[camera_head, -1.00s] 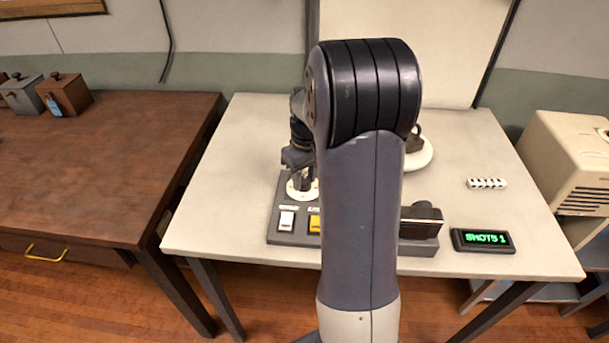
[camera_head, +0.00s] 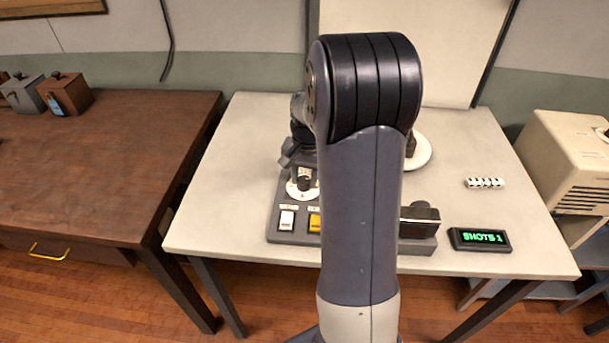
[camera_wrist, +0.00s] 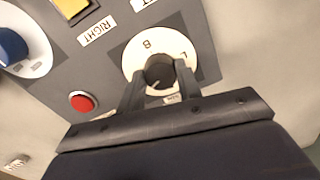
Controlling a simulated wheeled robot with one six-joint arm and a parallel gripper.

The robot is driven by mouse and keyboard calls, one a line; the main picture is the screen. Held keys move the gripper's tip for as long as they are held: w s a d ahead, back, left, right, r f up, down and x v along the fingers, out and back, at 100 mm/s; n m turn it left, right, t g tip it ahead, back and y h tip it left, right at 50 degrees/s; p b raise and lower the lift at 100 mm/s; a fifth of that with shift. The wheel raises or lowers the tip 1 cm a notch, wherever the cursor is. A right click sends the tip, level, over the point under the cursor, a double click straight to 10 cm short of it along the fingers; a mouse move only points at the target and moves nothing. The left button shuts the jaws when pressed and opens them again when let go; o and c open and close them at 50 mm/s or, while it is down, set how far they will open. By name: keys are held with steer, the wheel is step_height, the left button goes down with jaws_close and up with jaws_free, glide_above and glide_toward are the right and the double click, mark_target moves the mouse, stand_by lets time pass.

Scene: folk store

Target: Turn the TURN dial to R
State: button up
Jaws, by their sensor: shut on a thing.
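The dial is a dark round knob (camera_wrist: 159,72) on a white round plate (camera_wrist: 135,55) on the grey control panel (camera_wrist: 55,75). In the wrist view the plate shows the letters B and L; an R is not visible. My gripper (camera_wrist: 160,82) has one finger on each side of the knob and is shut on it. A small label beside the plate is partly hidden by my fingers. In the head view the dial plate (camera_head: 293,190) shows at the panel's left end, with my wrist just above it.
The panel also has a red button (camera_wrist: 82,102), a blue knob (camera_wrist: 10,46), a yellow switch (camera_head: 314,223) and a white switch (camera_head: 287,221). My arm hides the panel's middle.

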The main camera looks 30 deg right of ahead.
mark_target(306, 181)
steer(key=shift+m, duration=2.3)
steer(key=o, duration=1)
steer(key=r, duration=1)
steer(key=shift+s+d+r, duration=0.1)
steer(key=shift+s+r, duration=0.15)
steer(key=shift+r, duration=0.15)
